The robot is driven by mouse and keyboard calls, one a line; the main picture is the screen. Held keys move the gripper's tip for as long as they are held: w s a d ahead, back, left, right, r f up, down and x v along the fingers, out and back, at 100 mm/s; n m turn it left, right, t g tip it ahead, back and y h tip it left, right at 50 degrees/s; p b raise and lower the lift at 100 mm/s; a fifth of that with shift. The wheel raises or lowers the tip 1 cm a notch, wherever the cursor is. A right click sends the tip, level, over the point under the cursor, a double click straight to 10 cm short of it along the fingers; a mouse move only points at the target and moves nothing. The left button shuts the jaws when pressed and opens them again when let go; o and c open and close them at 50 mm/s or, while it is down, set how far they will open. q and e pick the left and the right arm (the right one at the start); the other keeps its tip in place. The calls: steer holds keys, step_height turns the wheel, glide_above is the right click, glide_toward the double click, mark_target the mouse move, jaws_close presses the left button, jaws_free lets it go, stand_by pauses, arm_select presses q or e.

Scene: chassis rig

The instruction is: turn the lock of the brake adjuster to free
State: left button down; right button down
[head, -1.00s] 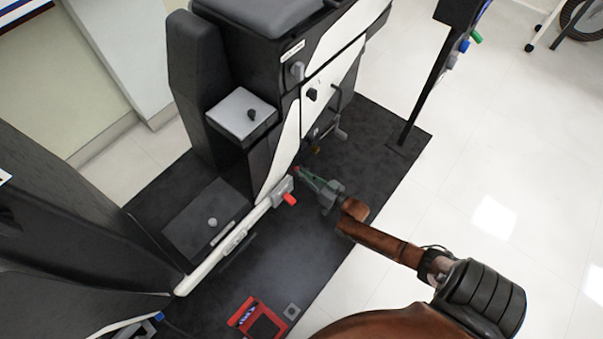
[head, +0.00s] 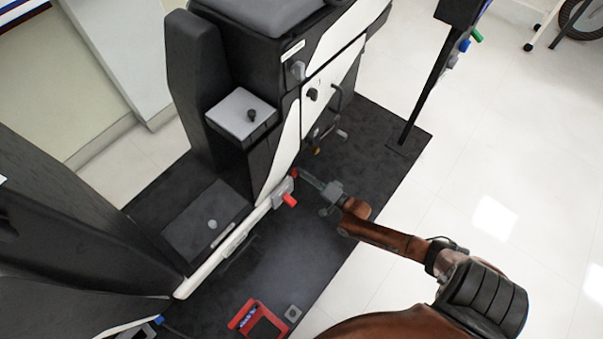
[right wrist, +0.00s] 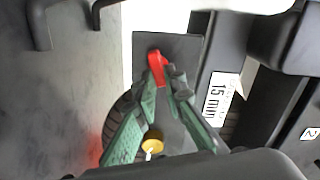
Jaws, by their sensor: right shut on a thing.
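The brake adjuster's lock is a small red lever (right wrist: 157,68) on a dark plate in the right wrist view. It also shows as a small red spot (head: 295,173) beside the chassis rig in the head view. My right gripper (right wrist: 163,82) has its green fingertips closed on the red lever. In the head view the same gripper (head: 301,176) reaches in from the right, low beside the rig. The fingertips partly hide the lever's lower end. My left gripper is not in view.
A second red lever (head: 290,200) sits on a grey bracket close by. A yellow knob (right wrist: 152,142) lies below the fingers in the wrist view. A label reading 15 mm (right wrist: 218,95) is to the right. A red frame (head: 258,320) lies on the dark mat (head: 340,235).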

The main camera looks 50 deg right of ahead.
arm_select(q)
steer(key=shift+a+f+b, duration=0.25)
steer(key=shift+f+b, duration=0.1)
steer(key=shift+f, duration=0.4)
arm_select(e)
steer(key=m, duration=0.3)
steer(key=shift+s+f+m, duration=0.1)
steer(key=shift+f+m, duration=0.2)
steer(key=shift+m, duration=0.1)
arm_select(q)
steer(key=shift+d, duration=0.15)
arm_select(e)
steer(key=c, duration=2)
jaws_free()
steer(key=s, duration=0.8)
steer(key=s+d, duration=0.1)
steer(key=s, duration=0.3)
